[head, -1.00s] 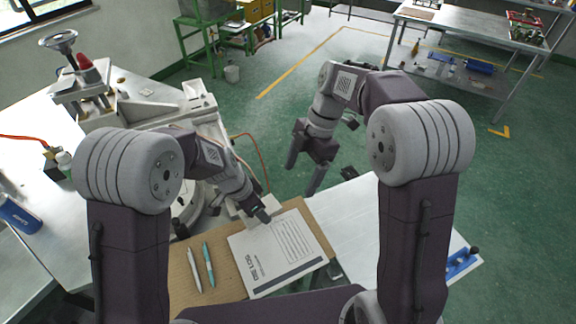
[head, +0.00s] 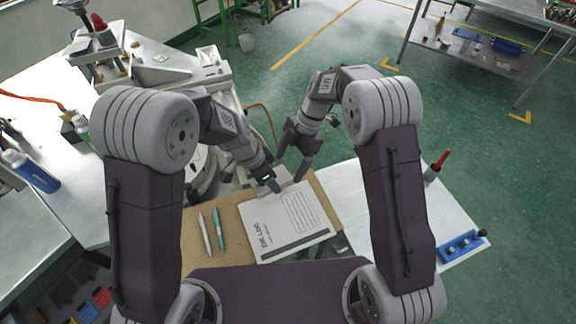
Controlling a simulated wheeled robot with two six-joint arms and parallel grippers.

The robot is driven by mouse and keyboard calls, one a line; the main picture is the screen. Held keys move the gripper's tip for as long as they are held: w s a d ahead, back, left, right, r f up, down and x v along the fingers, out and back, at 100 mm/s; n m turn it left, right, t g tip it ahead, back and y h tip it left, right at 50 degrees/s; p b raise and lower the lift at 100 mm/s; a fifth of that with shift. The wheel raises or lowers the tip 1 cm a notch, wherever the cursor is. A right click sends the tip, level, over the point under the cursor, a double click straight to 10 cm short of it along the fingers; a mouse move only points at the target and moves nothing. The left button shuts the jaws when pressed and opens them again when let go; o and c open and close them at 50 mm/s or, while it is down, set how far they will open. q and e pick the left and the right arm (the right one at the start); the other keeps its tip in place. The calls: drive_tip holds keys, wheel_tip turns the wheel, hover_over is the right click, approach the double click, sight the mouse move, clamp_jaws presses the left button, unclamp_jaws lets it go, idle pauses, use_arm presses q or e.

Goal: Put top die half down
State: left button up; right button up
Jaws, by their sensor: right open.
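My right gripper (head: 291,167) is open, its two fingers apart and pointing down over the back edge of the board with the notebook. I see nothing between its fingers. My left gripper (head: 272,186) is just left of it, low over the back edge of the notebook. A pale grey block, perhaps a die half (head: 294,186), lies by the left fingertips at the notebook's back edge. The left arm covers part of it, and I cannot tell whether the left fingers grip it.
A notebook (head: 285,225) and two pens (head: 219,229) lie on a brown board (head: 185,245). A grey machine (head: 160,75) stands at back left. A blue holder (head: 461,246) and a red-handled tool (head: 439,165) are on the right table, which has clear surface.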

drive_tip(key=shift+x, duration=1.25)
drive_tip(key=c, duration=1.6)
use_arm(q)
drive_tip(key=o, duration=1.8)
use_arm(e)
drive_tip(key=shift+c, duration=0.9)
